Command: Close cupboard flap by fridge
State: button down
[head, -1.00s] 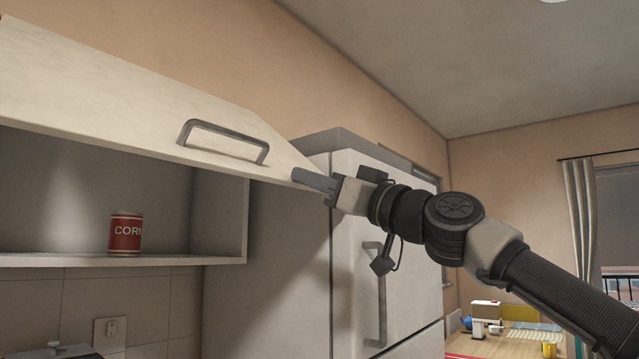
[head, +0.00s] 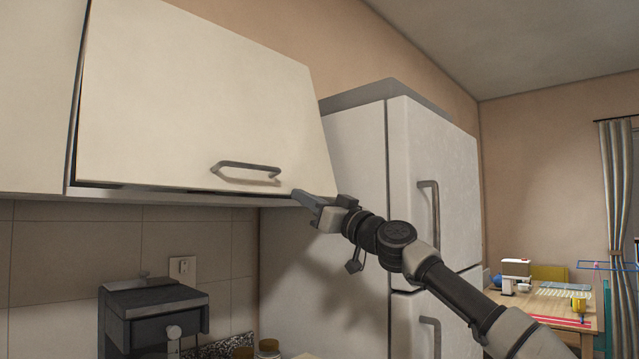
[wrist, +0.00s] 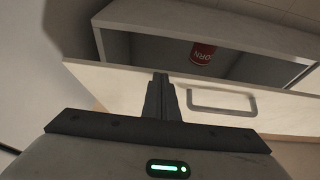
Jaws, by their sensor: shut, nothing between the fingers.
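The cream cupboard flap (head: 195,95) hangs down over the front of the cupboard by the fridge (head: 355,150). Its lower edge stands a little out from the cabinet, leaving a narrow gap along the left side and bottom. A grey bar handle (head: 247,170) is near its lower edge. My gripper (head: 303,196) is shut and empty at the flap's lower right corner, seemingly touching it. In the wrist view the shut fingers (wrist: 161,98) lie against the flap (wrist: 120,85), left of the handle (wrist: 222,102). A red corn can (wrist: 204,57) shows inside the cupboard (wrist: 140,45).
The fridge stands close to the right of the cupboard, beside my arm. Below is a dark coffee machine (head: 155,315) on the counter, with jars (head: 267,348) near it. A table (head: 560,300) with a sewing machine is far right.

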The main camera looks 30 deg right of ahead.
jog(key=w+a+f, duration=0.2)
jog(key=w, duration=0.6)
jog(key=shift+p, duration=0.35)
jog(key=shift+f, duration=0.1)
jog(key=b+v, duration=0.1)
jog(key=v, duration=1.6)
jog(key=shift+s, duration=0.3)
